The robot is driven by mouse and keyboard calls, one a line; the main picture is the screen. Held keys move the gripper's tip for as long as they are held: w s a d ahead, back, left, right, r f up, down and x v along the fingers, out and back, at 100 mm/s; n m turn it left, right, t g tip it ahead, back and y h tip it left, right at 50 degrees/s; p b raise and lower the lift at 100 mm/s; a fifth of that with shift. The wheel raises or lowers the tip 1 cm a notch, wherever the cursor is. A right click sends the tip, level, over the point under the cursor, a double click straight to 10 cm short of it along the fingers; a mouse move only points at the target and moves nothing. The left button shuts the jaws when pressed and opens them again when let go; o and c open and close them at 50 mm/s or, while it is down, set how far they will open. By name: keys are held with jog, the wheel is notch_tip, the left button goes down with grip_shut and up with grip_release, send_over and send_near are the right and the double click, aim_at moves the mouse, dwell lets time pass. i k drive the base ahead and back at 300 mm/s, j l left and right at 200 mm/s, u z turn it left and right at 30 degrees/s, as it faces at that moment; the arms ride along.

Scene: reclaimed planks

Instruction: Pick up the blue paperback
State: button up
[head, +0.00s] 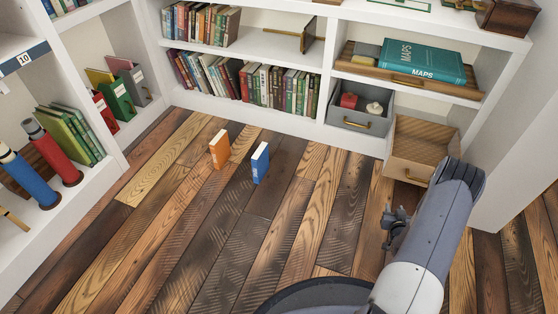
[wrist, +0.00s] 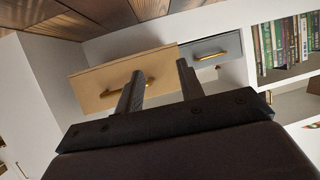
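The blue paperback (head: 260,164) stands upright on the plank floor in the middle of the head view, with white page edges showing. It stands alone, a short gap to the right of an orange book. My gripper (head: 390,228) is well to its right and nearer to me, under my arm. In the wrist view my gripper (wrist: 160,72) has its two fingers apart with nothing between them, and they point toward a wooden drawer front. The blue paperback is not in the wrist view.
An orange book (head: 219,149) stands on the floor beside the blue one. A wooden drawer (head: 408,170) is pulled out at the right, near my arm; a grey drawer (head: 357,121) is beside it. White shelves line the back and left. The floor around the books is clear.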

aim_at(259, 159)
jog(key=i+j, duration=0.1)
jog(key=j, duration=0.35)
jog(key=i+j+z, duration=0.1)
jog(key=j, duration=0.3)
jog(key=i+j, duration=0.15)
jog(key=j, duration=0.3)
jog(key=i+j+z, duration=0.1)
jog(key=j, duration=0.35)
jog(key=i+j, duration=0.1)
jog(key=j, duration=0.35)
jog(key=i+j, duration=0.15)
jog(key=j, duration=0.2)
jog(key=i+j+z, duration=0.1)
jog(key=j, duration=0.2)
jog(key=i+j, duration=0.2)
jog(key=j, duration=0.15)
jog(key=i+l, duration=0.1)
jog(key=i, duration=0.15)
